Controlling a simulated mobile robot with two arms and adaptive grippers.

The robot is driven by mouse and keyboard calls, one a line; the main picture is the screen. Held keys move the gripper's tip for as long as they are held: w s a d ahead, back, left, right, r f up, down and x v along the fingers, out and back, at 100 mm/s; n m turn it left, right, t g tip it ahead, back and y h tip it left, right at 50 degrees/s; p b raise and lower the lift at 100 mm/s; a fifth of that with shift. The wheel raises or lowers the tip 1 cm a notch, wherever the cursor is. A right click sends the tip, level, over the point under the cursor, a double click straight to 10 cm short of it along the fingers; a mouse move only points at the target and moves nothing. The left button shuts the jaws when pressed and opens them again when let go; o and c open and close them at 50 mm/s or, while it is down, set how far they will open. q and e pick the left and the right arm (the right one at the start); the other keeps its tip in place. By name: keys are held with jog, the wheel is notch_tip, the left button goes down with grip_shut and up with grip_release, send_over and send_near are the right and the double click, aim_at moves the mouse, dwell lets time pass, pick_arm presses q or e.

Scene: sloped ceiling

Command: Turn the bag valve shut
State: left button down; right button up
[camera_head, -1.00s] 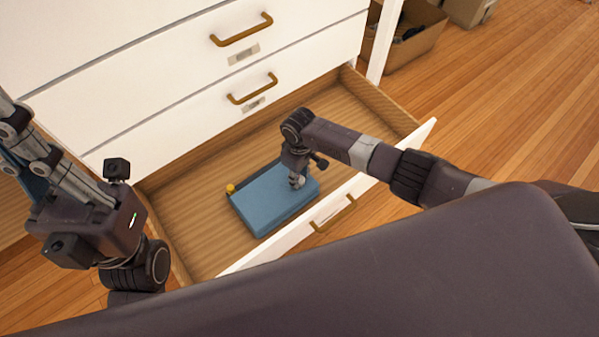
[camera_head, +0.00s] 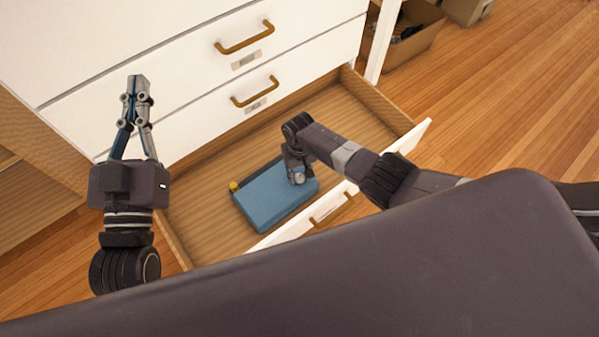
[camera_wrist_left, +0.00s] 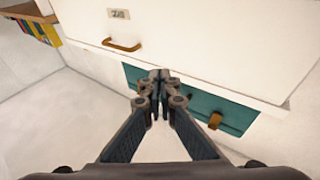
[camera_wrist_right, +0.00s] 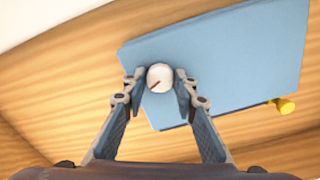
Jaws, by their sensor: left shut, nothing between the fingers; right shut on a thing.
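A flat blue bag (camera_head: 268,203) lies in the open drawer, and it fills much of the right wrist view (camera_wrist_right: 220,60). Its valve (camera_wrist_right: 160,78) is a round white knob with a red mark, set near the bag's edge. My right gripper (camera_wrist_right: 160,84) is shut on the valve, one finger on each side; the red line runs slantwise across the knob. In the head view the right gripper (camera_head: 297,174) hides most of the valve. My left gripper (camera_head: 138,82) is shut and empty, raised in front of the dresser at the left, away from the bag.
The bag has a yellow cap (camera_head: 234,186) at one corner. The wooden drawer (camera_head: 195,208) has free floor around the bag. Closed white drawers with brown handles (camera_head: 254,91) stand above it. A cardboard box (camera_head: 408,42) sits on the floor at the back right.

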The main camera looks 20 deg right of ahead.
aim_at(299, 177)
jog(key=m+p, duration=0.1)
jog(key=m, duration=0.2)
jog(key=shift+m, duration=0.3)
pick_arm(q)
notch_tip(299, 177, down, 9)
jog(key=a+g+y, duration=0.1)
jog(key=g, duration=0.3)
jog(key=shift+g, duration=0.3)
pick_arm(e)
jog(key=shift+m, duration=0.6)
pick_arm(q)
jog(key=shift+a+f, duration=0.1)
pick_arm(e)
jog(key=o, duration=1.2)
jog(key=shift+c, duration=0.2)
notch_tip(299, 177, up, 12)
